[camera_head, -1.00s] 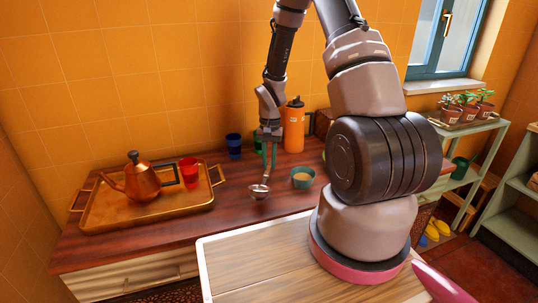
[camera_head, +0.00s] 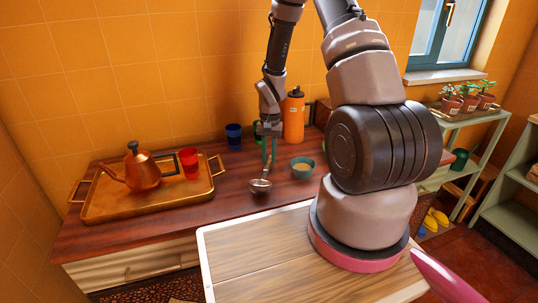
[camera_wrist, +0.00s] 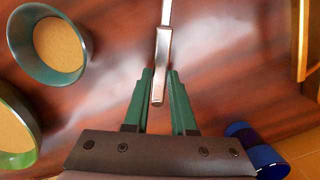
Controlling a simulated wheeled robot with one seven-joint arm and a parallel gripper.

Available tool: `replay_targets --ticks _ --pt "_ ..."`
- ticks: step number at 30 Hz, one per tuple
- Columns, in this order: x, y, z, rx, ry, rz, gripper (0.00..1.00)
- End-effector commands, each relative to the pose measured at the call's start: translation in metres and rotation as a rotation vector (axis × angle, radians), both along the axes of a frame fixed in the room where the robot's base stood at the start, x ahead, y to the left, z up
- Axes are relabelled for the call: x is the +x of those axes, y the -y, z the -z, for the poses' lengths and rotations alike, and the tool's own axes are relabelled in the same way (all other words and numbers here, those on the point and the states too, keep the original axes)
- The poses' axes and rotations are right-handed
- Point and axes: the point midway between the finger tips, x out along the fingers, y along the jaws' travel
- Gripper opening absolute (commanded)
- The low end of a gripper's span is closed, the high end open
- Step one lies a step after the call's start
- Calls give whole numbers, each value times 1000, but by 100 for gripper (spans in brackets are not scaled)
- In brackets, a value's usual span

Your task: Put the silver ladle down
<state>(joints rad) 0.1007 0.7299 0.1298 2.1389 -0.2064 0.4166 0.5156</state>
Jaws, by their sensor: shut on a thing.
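My gripper (camera_head: 268,155) is shut on the handle of the silver ladle (camera_head: 260,186) above the dark wooden counter. The ladle hangs with its bowl down, close to the counter top; I cannot tell whether it touches. In the wrist view, the green fingers of my gripper (camera_wrist: 159,75) close on both sides of the flat ladle handle (camera_wrist: 163,45). The ladle's bowl is out of that view.
A teal bowl (camera_head: 302,168) stands right of the ladle. Blue (camera_head: 234,135) and red (camera_head: 189,163) cups, an orange bottle (camera_head: 293,117) and a copper teapot (camera_head: 140,170) on a gold tray (camera_head: 120,208) are around it. Counter between tray and ladle is clear.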

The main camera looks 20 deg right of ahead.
Motion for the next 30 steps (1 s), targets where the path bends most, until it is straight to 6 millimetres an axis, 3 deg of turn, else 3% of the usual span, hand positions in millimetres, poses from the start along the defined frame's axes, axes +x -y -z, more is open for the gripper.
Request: replay_targets --ticks 7,8,9,10,22,30 --pt "0 0 0 0 1 -1 0" --pt "0 0 0 0 1 -1 36" --pt "0 0 0 0 1 -1 51" --pt "0 0 0 0 1 -1 59" --pt "1 0 -6 0 2 0 59" --pt "6 3 -56 -1 5 0 59"
